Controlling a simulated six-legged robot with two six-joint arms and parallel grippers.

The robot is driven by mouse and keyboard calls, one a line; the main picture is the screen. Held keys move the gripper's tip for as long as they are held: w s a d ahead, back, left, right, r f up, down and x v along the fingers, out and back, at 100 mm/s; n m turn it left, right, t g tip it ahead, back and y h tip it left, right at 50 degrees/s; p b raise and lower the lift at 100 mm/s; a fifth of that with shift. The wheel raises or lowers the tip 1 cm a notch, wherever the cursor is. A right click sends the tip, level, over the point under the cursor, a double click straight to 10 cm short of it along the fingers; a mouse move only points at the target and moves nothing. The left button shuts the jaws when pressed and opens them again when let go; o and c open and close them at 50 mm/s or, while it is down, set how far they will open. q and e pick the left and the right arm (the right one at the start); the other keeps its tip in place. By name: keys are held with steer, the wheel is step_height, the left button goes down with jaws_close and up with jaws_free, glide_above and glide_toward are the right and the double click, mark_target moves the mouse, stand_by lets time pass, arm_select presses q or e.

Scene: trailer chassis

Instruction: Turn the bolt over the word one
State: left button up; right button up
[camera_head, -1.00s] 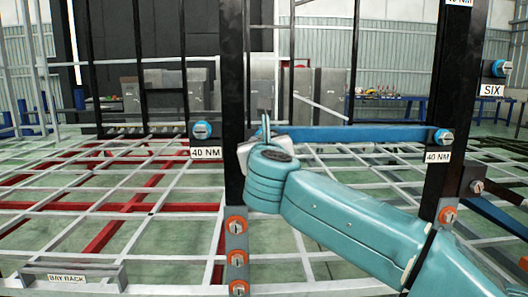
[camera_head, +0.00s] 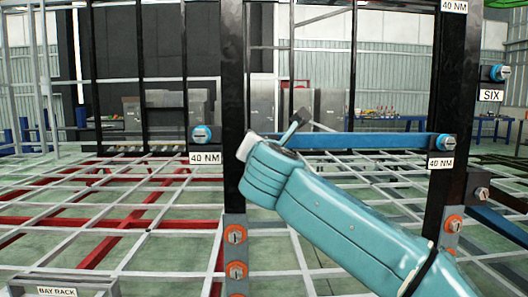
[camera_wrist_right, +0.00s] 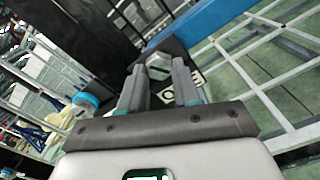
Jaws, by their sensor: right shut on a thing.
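In the right wrist view, my right gripper (camera_wrist_right: 158,78) has its two grey fingers on either side of a grey bolt head (camera_wrist_right: 158,66) on a dark post. The gripper is shut on that bolt. A white label (camera_wrist_right: 195,79) with dark lettering lies beside the right finger and is partly covered, so I cannot read the whole word. In the head view, my teal right arm reaches up and left to the black upright (camera_head: 233,95). The gripper's fingers and the held bolt are hidden there. My left gripper is in neither view.
Orange-collared bolts (camera_head: 235,234) line the upright's lower part. A bolt above the label SIX (camera_head: 491,95) is far right. A blue bar (camera_head: 370,140) spans between the uprights.

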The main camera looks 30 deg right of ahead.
stand_by(0.6)
steer(key=o, duration=1)
steer(key=shift+o, duration=0.3)
steer(key=shift+s+r, duration=0.1)
steer(key=shift+s, duration=0.05)
steer(key=v, duration=1.6)
steer(key=shift+a, duration=0.2)
